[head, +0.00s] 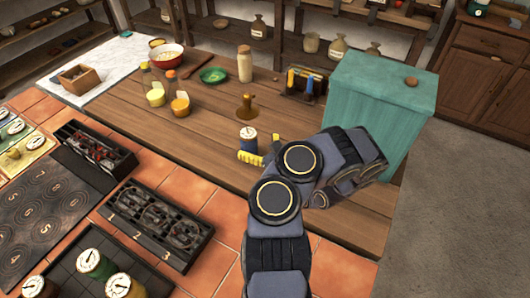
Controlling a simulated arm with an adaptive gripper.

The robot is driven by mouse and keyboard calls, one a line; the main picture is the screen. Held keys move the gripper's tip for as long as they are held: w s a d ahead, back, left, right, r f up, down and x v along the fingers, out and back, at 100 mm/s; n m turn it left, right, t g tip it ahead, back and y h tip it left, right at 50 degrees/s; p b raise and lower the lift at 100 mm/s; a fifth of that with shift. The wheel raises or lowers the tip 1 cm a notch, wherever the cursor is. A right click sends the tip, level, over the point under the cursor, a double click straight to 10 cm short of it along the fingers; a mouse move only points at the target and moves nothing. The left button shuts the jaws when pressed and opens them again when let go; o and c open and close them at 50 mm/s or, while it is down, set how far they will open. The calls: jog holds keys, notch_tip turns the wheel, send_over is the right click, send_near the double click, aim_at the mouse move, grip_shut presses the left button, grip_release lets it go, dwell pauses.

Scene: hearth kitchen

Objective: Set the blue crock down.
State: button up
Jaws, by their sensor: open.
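The blue crock (247,140), with a pale top, stands upright on the wooden table (205,150), just beyond my gripper. My gripper (262,152) is open, with its yellow fingertips close to the crock's near and right sides. Part of the gripper is hidden behind my arm's dark links, so I cannot tell whether a fingertip touches the crock.
A teal box (380,105) stands close to the right of my arm. A brass-coloured object (246,107) is behind the crock. The table left of the crock is clear.

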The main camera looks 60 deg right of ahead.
jog(key=shift+v, duration=2.5)
jog(key=w+a+r+n+y, duration=0.7)
jog(key=a+r+n+y, duration=0.2)
jog(key=a+y, duration=0.15)
jog(key=w+a+r+n+y, duration=0.8)
jog(key=a+r+n+y, duration=0.15)
jog(key=a, duration=0.25)
jog(key=s+a+r+n+g+y, duration=0.1)
jog(key=s+a+r+n+g, duration=0.1)
jog(key=s+a+n+g, duration=0.6)
jog(key=s+a+r+n+g+y, duration=0.1)
jog(key=a+r+n+g+y, duration=0.1)
jog(key=a+n+g, duration=0.75)
jog(key=s+a+g+h, duration=0.1)
jog(key=s+a+h, duration=0.4)
jog(key=s, duration=0.2)
jog(key=s+d+n+h, duration=0.5)
jog(key=s+d+h, duration=0.3)
jog(key=s+h, duration=0.1)
jog(key=shift+d+f+t+h, duration=0.15)
jog(key=shift+d+t+h, duration=0.05)
jog(key=shift+t+h, duration=0.2)
